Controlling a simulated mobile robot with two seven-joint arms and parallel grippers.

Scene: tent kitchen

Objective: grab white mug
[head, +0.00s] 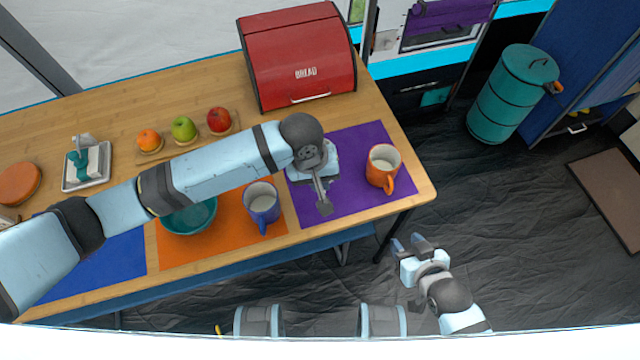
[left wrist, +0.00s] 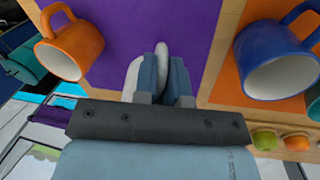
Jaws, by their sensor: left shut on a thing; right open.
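My left gripper (head: 322,190) is over the purple mat (head: 350,205), between the orange mug (head: 381,172) and the blue mug (head: 262,208). In the left wrist view its fingers (left wrist: 163,80) are shut on a pale grey thing (left wrist: 162,52) with a rounded end. The fingers hide most of it, so I cannot tell whether it is part of a white mug. Both visible mugs are white only inside and stand apart from the gripper. No clearly white-sided mug shows. My right gripper (head: 413,246) is open and empty, off the table's front right corner.
A teal bowl (head: 190,218) stands on the orange mat (head: 172,252). A red bread box (head: 297,60) stands at the back. An orange fruit (head: 148,140), green apple (head: 183,129) and red apple (head: 219,120) sit behind my left arm.

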